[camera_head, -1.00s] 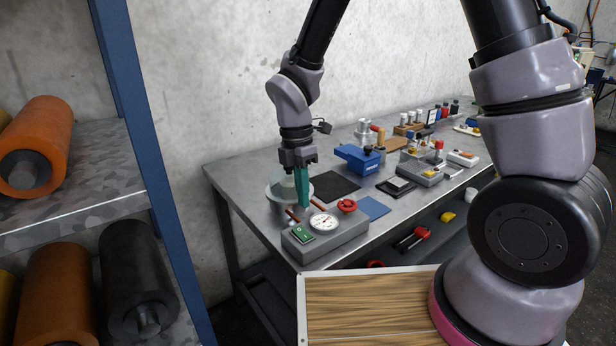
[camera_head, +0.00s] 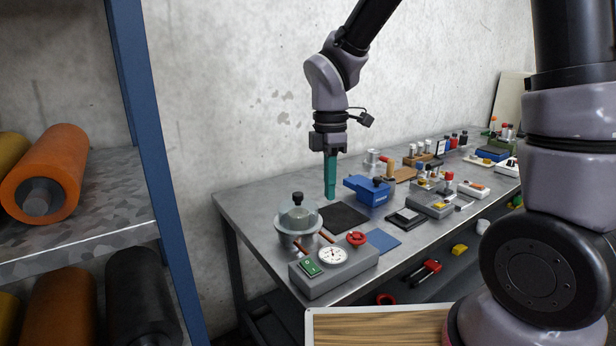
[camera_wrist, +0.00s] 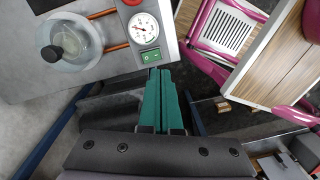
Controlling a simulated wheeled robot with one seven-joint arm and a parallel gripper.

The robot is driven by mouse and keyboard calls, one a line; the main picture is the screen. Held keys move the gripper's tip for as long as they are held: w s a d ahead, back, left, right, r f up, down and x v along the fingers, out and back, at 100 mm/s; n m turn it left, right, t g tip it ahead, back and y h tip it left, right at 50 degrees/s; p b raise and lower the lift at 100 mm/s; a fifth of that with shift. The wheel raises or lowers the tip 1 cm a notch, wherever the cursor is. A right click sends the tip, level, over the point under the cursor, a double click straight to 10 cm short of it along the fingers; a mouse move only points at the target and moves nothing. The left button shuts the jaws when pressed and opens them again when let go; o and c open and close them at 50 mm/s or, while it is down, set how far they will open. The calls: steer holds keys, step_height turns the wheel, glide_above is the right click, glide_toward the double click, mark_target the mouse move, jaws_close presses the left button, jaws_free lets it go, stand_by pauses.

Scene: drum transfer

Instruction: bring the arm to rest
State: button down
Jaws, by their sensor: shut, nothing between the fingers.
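My gripper (camera_head: 331,196) has teal fingers that point straight down. It is shut and empty, in the air above the metal workbench, near the black mat. In the wrist view the gripper (camera_wrist: 157,72) shows as two teal fingers pressed together, beside the edge of the gauge unit. My arm bends down from the upper middle of the head view, and its thick lower links stand at the right.
The metal workbench (camera_head: 240,203) holds a glass-domed pot (camera_head: 298,217), a gauge unit (camera_head: 335,268), a black mat (camera_head: 343,217), a blue vise (camera_head: 367,190) and several small tools. A blue-post shelf (camera_head: 165,190) with orange rollers (camera_head: 62,165) stands left. A wood-topped surface (camera_head: 380,328) is in front.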

steer(key=s+d+r+m+t+y, duration=0.1)
steer(key=s+d+r+m+t, duration=0.2)
steer(key=d+r+m, duration=0.6)
steer(key=s+d+r+m+t+y, duration=0.1)
steer(key=s+d+r+m+t, duration=0.2)
steer(key=d+r+m, duration=0.7)
steer(key=m+t, duration=0.1)
steer(key=m, duration=0.5)
steer(key=shift+r+t, duration=0.35)
steer(key=shift+t, duration=0.05)
